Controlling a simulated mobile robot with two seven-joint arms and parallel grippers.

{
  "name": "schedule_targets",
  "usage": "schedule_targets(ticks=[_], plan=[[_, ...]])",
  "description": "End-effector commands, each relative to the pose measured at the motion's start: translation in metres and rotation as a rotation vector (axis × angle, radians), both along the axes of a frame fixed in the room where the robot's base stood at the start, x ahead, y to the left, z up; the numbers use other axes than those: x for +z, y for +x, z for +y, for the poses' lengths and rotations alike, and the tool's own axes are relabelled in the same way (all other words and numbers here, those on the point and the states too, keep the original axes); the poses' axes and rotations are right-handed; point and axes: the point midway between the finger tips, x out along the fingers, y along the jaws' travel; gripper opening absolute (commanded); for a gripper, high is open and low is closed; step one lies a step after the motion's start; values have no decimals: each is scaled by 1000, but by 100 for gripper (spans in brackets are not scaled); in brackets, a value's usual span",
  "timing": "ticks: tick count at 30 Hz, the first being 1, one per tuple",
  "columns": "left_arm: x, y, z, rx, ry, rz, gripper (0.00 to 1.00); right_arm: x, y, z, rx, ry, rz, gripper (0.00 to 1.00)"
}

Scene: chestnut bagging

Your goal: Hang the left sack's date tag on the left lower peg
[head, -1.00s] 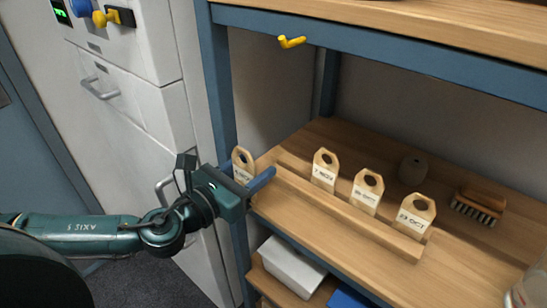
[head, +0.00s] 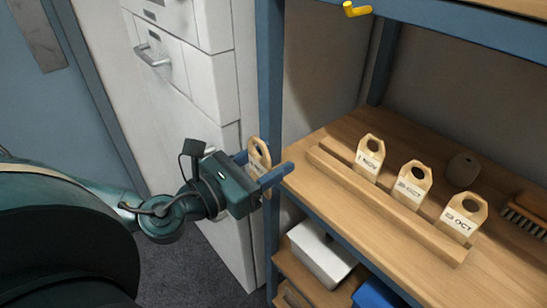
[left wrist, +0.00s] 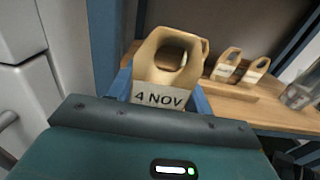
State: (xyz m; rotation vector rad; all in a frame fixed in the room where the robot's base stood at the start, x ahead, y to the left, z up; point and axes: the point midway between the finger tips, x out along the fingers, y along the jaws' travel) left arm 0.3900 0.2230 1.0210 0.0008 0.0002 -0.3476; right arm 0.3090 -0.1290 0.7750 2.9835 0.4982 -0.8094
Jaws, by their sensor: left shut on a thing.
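My left gripper (head: 262,172) is shut on a wooden date tag (head: 259,154) with a hole near its top. In the left wrist view the tag (left wrist: 170,62) stands upright between the blue fingers and reads 4 NOV. It is held in front of the shelf's blue post, clear of the shelf board. A yellow peg (head: 356,10) sticks out of the blue beam at the top, above and to the right of the gripper. No sack shows. My right gripper is out of view.
Three more date tags stand in a slotted wooden rack (head: 385,205) on the shelf. A brown lump (head: 463,169) and a brush (head: 527,213) lie behind. A blue post (head: 270,110) stands beside the gripper. White cabinet drawers (head: 180,65) are at the left. A white box (head: 320,252) sits below.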

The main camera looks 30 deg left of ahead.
Motion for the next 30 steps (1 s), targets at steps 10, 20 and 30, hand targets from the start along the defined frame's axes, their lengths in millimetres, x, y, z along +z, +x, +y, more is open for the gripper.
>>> schedule_targets(ticks=[10, 20, 30], plan=[[3, -27, 10, 1, 0, 4, 34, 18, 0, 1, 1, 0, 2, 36], [1, -48, 17, -1, 1, 2, 34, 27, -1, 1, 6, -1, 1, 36], [0, -49, 17, -1, -1, 0, 34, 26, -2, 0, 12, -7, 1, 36]])
